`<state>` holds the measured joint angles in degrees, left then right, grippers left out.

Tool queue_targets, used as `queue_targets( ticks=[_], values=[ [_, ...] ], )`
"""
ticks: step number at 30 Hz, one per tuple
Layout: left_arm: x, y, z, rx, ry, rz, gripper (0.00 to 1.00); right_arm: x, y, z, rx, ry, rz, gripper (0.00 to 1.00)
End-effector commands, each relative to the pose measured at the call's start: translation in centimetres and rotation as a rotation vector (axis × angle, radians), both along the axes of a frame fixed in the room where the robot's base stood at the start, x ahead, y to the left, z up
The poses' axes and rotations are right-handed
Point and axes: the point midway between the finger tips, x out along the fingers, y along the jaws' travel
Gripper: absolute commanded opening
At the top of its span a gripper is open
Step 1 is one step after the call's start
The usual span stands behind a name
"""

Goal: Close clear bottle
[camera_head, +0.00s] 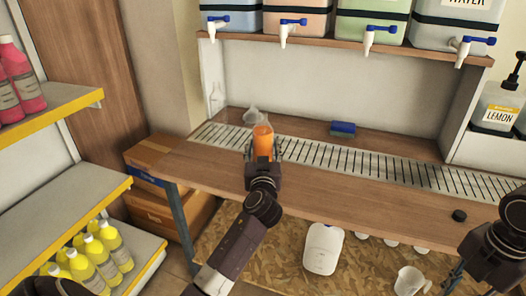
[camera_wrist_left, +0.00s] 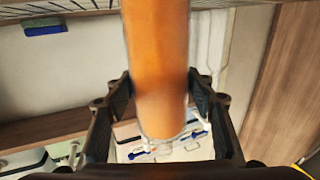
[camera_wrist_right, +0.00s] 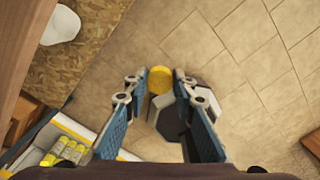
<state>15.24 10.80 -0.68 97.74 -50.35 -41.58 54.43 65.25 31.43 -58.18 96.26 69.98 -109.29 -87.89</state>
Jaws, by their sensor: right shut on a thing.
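The clear bottle (camera_head: 262,139) with orange contents is upright at the grated strip of the counter. My left gripper (camera_head: 263,150) has its fingers against both sides of it. In the left wrist view the orange bottle (camera_wrist_left: 158,70) fills the space between the fingers, and its clear end shows no cap. I cannot tell whether its base touches the grate. My right gripper (camera_wrist_right: 160,85) is shut on a round yellow cap (camera_wrist_right: 160,79), out over the floor. In the head view my right arm is at the lower right, away from the bottle.
A clear piece (camera_head: 253,115) lies behind the bottle. A blue sponge (camera_head: 343,128) and a small black cap (camera_head: 459,215) lie on the counter (camera_head: 350,200). Drums with taps (camera_head: 376,30) stand on the shelf above. A lemon pump container (camera_head: 498,112) is at right.

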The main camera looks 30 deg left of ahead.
Motion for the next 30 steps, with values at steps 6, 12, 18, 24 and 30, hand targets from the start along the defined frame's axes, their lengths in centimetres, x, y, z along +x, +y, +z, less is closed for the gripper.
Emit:
queue_targets(
  ticks=[6, 12, 18, 24, 30],
  values=[
    [0.0, 0.0, 0.0, 0.0, 0.0, 0.0, 0.23, 0.0, 0.0, 0.0, 0.0, 0.0, 0.0, 0.18],
    [0.0, 0.0, 0.3, 0.002, -0.005, -0.001, 0.01, 0.0, 0.0, 0.0, 0.0, 0.0, 0.0, 0.18],
    [0.0, 0.0, 0.3, 0.002, -0.005, -0.001, 0.0, 0.0, 0.0, 0.0, 0.0, 0.0, 0.0, 0.18],
    [0.0, 0.0, 1.3, 0.001, -0.007, -0.001, 0.0, 0.0, 0.0, 0.3, 0.0, 0.0, 0.0, 0.18],
    [0.0, 0.0, 4.6, 0.001, -0.012, 0.0, 0.0, 0.0, 0.0, 1.2, 0.0, 0.0, 0.0, 0.18]
  ],
)
